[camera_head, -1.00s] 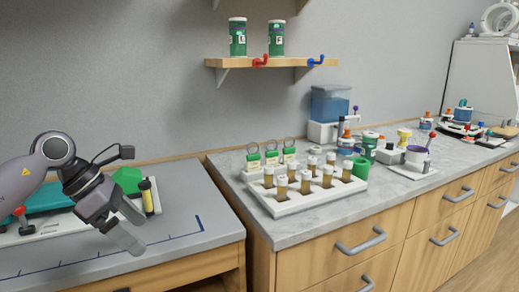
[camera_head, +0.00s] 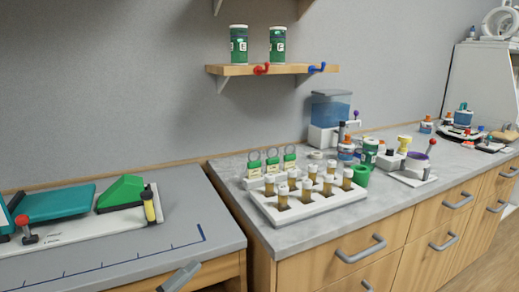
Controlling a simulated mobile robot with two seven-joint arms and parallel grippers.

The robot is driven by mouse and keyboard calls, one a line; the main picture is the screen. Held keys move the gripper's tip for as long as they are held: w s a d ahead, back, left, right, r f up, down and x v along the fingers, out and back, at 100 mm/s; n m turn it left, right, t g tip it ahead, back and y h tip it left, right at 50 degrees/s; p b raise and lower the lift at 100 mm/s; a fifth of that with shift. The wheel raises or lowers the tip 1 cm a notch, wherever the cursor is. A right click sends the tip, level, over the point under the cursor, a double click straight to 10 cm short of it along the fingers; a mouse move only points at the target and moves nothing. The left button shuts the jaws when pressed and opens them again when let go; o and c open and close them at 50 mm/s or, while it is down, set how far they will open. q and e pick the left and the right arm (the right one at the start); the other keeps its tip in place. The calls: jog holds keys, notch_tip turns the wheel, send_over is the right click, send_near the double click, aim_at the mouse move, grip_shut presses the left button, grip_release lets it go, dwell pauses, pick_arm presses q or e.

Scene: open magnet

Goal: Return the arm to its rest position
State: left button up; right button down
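A grey fingertip, which appears to be part of my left gripper (camera_head: 180,277), shows at the bottom edge, in front of the left bench's front edge. The rest of that gripper and its arm are out of frame, so I cannot see whether it is open or shut. No object shows at the visible fingertip. My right gripper is not in view.
The left bench (camera_head: 130,262) holds a white board with a teal panel (camera_head: 62,200), a green block (camera_head: 121,192) and a yellow vial (camera_head: 149,206). A white rack (camera_head: 310,209) of several amber vials stands on the right counter. A shelf (camera_head: 240,70) holds two green jars.

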pick_arm(q)
jog(key=s+a+f+n+g+y, duration=0.1)
jog(key=s+a+f+n+y, duration=0.2)
jog(key=s+f+n, duration=0.3)
jog(key=s+a+f+n+g+y+p, duration=0.1)
jog(key=s+a+f+n+g+y, duration=0.1)
jog(key=s+f+n+y, duration=0.3)
jog(key=s+a+f+n+g+y, duration=0.2)
jog(key=s+a+f+n+y, duration=0.2)
jog(key=f+n, duration=0.5)
notch_tip(320, 180, down, 2)
jog(key=s, duration=0.2)
jog(key=shift+s+a+y+p, duration=0.3)
jog(key=shift+a+p, duration=0.05)
jog(key=shift+a, duration=0.05)
jog(key=shift+a, duration=0.1)
